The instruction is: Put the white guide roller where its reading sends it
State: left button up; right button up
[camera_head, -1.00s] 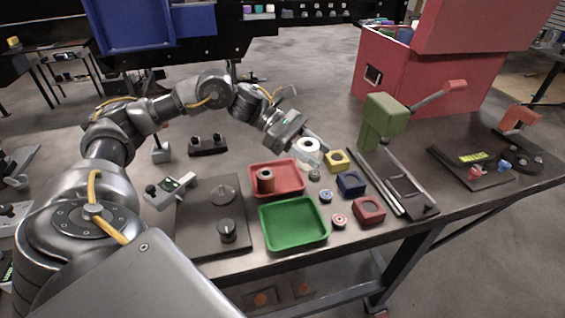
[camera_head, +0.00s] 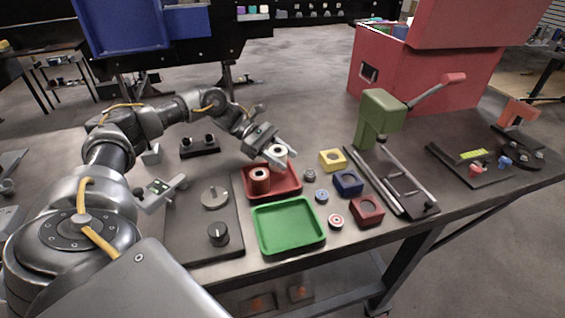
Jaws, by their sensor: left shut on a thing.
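The white guide roller (camera_head: 277,153) is upright in the jaws of my left gripper (camera_head: 284,160). It is at the back right part of the red tray (camera_head: 289,190); I cannot tell whether it touches the tray floor. The gripper hides part of it. A brown-red roller (camera_head: 259,181) stands in the red tray, to the left and nearer. The empty green tray (camera_head: 288,228) lies just in front of the red one. My right gripper is not in view.
A dark plate with knobs (camera_head: 218,234) lies left of the trays. Right of them are yellow (camera_head: 332,160), blue (camera_head: 348,183) and red (camera_head: 367,210) blocks with several small rollers. A green lever press (camera_head: 378,115) stands farther right, before a big red box (camera_head: 430,75).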

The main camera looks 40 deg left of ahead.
pick_arm(q)
notch_tip(320, 180, down, 2)
jog(key=shift+w, duration=0.15)
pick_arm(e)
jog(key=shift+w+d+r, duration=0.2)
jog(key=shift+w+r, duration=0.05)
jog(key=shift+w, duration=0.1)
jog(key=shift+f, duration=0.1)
pick_arm(q)
jog(key=shift+f, duration=0.15)
jog(key=o, duration=1.1)
jog(key=shift+c, duration=0.2)
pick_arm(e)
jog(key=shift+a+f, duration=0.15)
